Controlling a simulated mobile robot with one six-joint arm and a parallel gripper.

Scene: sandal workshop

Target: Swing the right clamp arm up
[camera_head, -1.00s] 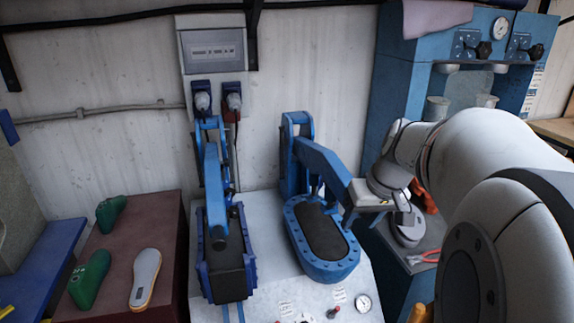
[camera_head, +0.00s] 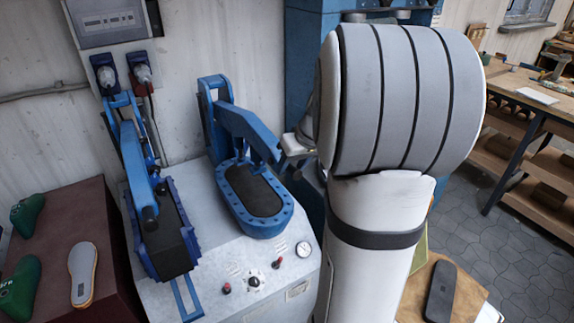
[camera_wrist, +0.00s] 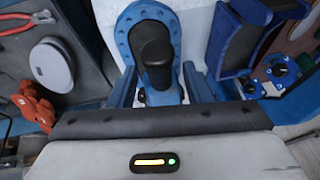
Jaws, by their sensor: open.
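The right clamp arm (camera_head: 250,132) is a blue lever. It slopes down from its upright bracket (camera_head: 213,98) at the back over a blue oval bed (camera_head: 271,228) with a dark centre. My gripper (camera_head: 292,146) is beside the lever's low front end, partly hidden by my arm. In the wrist view, the oval bed's blue rim (camera_wrist: 121,40) lies ahead of the gripper body. A black rounded part (camera_wrist: 156,58) stands in the middle, with a dark blue bar on each side. I cannot tell contact with the lever. The gripper is open.
The left clamp (camera_head: 135,165) stands close beside the right one. Green lasts (camera_head: 27,215) and an insole (camera_head: 82,272) lie on the left. A workbench (camera_head: 530,90) is at the far right.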

